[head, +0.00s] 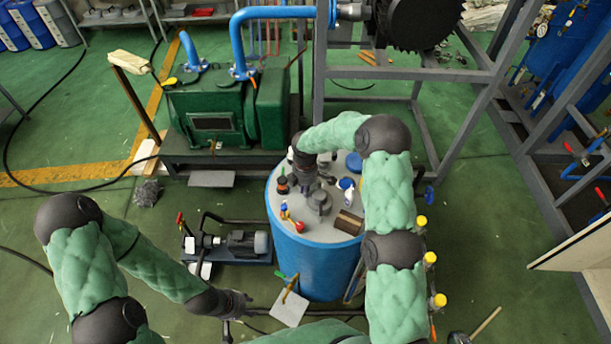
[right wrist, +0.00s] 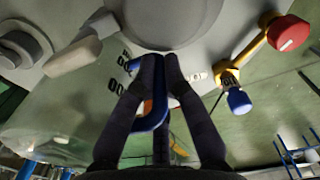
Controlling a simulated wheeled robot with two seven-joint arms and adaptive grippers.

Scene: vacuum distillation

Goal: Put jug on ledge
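The jug (right wrist: 85,125) looks see-through, with dark number marks on its side and a blue handle (right wrist: 152,122), in the right wrist view. My right gripper (right wrist: 163,62) has its fingers drawn together about the handle; the exact contact is partly hidden. In the head view my right gripper (head: 302,168) is over the left rear edge of the blue tank's top, and the jug is mostly hidden there by the gripper and arm. My left gripper (head: 238,303) is low at the front left of the tank, with its fingers too small to read. I cannot tell which surface is the ledge.
The blue tank (head: 315,268) has a grey lid (head: 330,233) crowded with fittings, including a red-knobbed valve (head: 298,226). A green pump unit (head: 213,112) stands behind left, and a small motor (head: 243,241) sits left. Grey frame posts (head: 319,75) rise behind. Green floor is open at right.

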